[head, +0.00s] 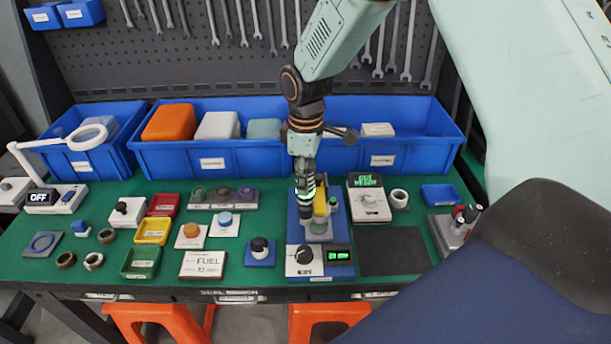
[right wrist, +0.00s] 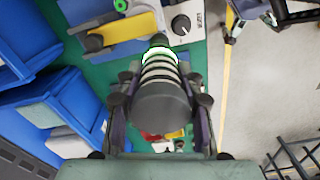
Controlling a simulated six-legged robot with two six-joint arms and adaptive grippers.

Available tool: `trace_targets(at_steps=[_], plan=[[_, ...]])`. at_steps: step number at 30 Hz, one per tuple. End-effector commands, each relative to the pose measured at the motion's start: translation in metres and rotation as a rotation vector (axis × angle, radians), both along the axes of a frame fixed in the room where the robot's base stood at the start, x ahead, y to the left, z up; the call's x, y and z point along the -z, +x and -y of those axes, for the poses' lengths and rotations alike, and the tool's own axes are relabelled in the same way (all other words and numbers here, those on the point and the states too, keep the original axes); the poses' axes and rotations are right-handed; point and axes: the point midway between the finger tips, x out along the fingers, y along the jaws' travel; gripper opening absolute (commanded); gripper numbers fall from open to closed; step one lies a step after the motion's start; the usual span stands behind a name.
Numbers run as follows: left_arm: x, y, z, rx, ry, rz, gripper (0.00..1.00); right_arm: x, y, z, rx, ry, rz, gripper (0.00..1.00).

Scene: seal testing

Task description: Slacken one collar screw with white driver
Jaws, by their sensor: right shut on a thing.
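My right gripper (head: 306,178) points down over the test fixture and is shut on a driver. In the right wrist view the driver (right wrist: 161,98) is a thick dark-grey cylinder with pale bands and a glowing white-green ring, held between the fingers (right wrist: 160,112). The collar screw cannot be made out. My left gripper is not in view.
Blue bins (head: 260,163) line the back of the green bench. Left of the fixture are a blue block with a black knob (head: 260,253), a FUEL box (head: 203,264) and coloured trays (head: 153,230). A device with a green screen (head: 369,200) stands right. A dark mat (head: 393,250) is bare.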

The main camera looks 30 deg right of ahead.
Motion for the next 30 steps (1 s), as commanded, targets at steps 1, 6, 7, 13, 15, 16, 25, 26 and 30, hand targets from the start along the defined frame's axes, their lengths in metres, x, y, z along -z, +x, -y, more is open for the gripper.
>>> trace_targets(at_steps=[1, 6, 7, 13, 15, 16, 25, 26, 30], plan=[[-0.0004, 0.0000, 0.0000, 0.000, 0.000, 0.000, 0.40, 0.0028, -0.0029, -0.0003, 0.000, 0.001, -0.009, 0.00], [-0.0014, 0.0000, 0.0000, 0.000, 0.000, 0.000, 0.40, 0.0027, -0.0032, -0.0003, 0.000, 0.001, -0.009, 0.00], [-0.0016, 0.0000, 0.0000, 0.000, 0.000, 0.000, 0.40, 0.0026, -0.0032, -0.0004, 0.000, 0.000, -0.010, 0.00], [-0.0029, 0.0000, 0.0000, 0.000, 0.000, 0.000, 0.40, 0.0024, -0.0035, -0.0004, 0.000, 0.001, -0.011, 0.00], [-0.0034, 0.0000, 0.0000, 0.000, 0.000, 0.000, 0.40, 0.0022, -0.0035, -0.0004, 0.000, 0.001, -0.011, 0.00], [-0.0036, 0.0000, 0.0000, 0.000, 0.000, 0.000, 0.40, 0.0022, -0.0036, -0.0003, 0.000, 0.001, -0.011, 0.00], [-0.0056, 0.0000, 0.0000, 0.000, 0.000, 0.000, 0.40, 0.0014, -0.0036, -0.0003, 0.000, 0.001, -0.011, 0.00], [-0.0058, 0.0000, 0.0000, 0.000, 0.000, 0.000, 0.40, 0.0013, -0.0035, -0.0004, 0.000, 0.001, -0.011, 0.00], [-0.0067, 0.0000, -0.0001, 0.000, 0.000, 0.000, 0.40, 0.0008, -0.0032, -0.0004, 0.000, 0.000, -0.010, 0.00]])
